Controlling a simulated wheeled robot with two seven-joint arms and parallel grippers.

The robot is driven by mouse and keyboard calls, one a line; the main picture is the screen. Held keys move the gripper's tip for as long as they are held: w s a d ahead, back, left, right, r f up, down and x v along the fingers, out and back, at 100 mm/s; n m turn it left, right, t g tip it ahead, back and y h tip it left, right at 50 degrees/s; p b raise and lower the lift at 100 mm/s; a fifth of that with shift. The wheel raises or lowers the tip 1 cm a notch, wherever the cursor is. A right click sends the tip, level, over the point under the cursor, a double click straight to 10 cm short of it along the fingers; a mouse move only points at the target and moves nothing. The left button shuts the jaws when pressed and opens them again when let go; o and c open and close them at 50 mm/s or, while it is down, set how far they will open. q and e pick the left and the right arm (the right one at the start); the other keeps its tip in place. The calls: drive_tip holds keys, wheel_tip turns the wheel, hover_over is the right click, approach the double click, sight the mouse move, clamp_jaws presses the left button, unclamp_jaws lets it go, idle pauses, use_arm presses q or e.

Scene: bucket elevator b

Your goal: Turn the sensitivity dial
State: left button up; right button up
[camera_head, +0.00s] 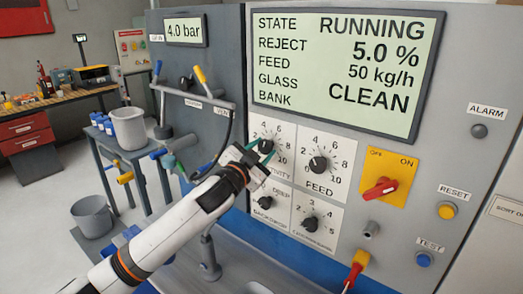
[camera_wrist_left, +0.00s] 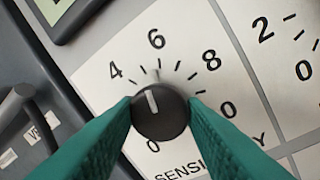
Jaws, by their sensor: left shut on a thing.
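The sensitivity dial (camera_wrist_left: 160,112) is a round black knob with a white pointer line, on a white scale plate (camera_wrist_left: 100,75) marked with numbers. In the left wrist view the line points up and slightly left, between 4 and 6. In the head view the dial (camera_head: 266,146) is partly hidden by my left gripper (camera_head: 259,151). The left gripper's green fingers, also in the left wrist view (camera_wrist_left: 160,118), are shut on the dial, one on each side. My right gripper is in neither view.
The feed dial (camera_head: 318,164) sits right of the sensitivity dial, with two more knobs below. A red switch (camera_head: 380,188) on a yellow plate is further right. The display (camera_head: 345,70) above reads RUNNING, 5.0 %, 50 kg/h, CLEAN. A grey bucket (camera_head: 91,216) stands on the floor at left.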

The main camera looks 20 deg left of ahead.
use_arm(q)
drive_tip(key=shift+m, duration=0.7)
drive_tip(key=o, duration=1)
